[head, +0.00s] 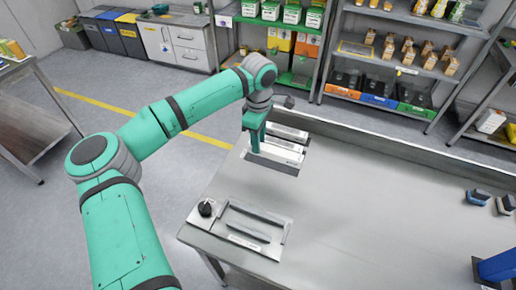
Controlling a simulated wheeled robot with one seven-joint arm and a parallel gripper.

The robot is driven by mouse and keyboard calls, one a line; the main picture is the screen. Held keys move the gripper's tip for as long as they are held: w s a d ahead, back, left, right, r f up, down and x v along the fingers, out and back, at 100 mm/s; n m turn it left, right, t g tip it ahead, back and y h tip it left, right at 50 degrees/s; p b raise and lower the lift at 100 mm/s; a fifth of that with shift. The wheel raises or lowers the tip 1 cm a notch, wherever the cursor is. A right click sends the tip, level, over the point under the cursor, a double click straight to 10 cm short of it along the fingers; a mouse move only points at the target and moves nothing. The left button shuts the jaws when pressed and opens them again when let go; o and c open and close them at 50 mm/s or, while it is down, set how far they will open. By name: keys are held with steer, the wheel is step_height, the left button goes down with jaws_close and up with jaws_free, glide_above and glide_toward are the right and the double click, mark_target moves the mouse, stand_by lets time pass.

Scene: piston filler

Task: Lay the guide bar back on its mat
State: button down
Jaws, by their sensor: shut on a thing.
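My gripper (255,147) points down at the far left part of the steel table, its jaws small and partly hidden by its own body. It is shut on a long grey bar, which I take to be the guide bar (278,165). The bar lies low over the table, running to the right from the jaws. I cannot tell whether it touches what is under it. Just behind it are dark, flat pieces with pale strips (289,133); which of them is the bar's mat I cannot tell.
A metal plate (265,249) with two dark handle-like bars and a black knob (205,208) is at the table's front left. The middle of the steel table (370,215) is clear.

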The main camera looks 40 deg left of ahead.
steer(key=w+a+f, duration=0.2)
steer(key=f, duration=0.3)
steer(key=shift+w+a, duration=0.4)
steer(key=shift+f, duration=1.55)
steer(key=shift+f, duration=0.1)
steer(key=c, duration=1.4)
jaws_free()
step_height(320, 180, up, 12)
steer(key=shift+w, duration=0.15)
